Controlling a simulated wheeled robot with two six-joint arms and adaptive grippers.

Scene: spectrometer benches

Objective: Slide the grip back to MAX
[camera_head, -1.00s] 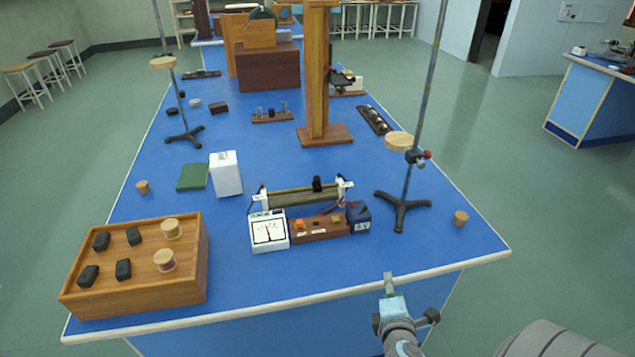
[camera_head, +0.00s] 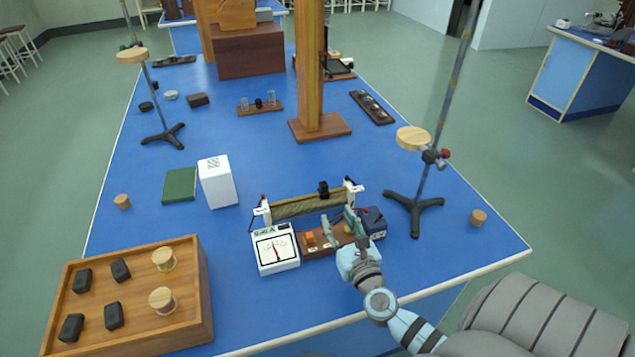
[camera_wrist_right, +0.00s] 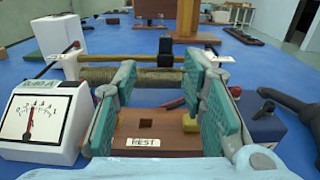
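The sliding rheostat, a wound tube (camera_head: 295,207) between white end posts, stands near the bench front. Its black grip (camera_head: 323,188) sits on the top bar, right of the middle; it also shows in the right wrist view (camera_wrist_right: 166,52). I cannot make out a MAX mark. My right gripper (camera_head: 338,220) is over the brown wooden block in front of the rheostat. In the right wrist view the gripper (camera_wrist_right: 162,75) has its teal-padded fingers wide apart with nothing between them, short of the grip, which appears beyond the fingertips. My left gripper is not in view.
A white needle meter (camera_head: 276,250) stands left of the brown block (camera_head: 316,246), whose label reads REST in the wrist view. A dark blue box (camera_head: 374,222) is at its right. A tripod stand (camera_head: 414,202) rises further right. A wooden tray (camera_head: 195,290) fills the front left.

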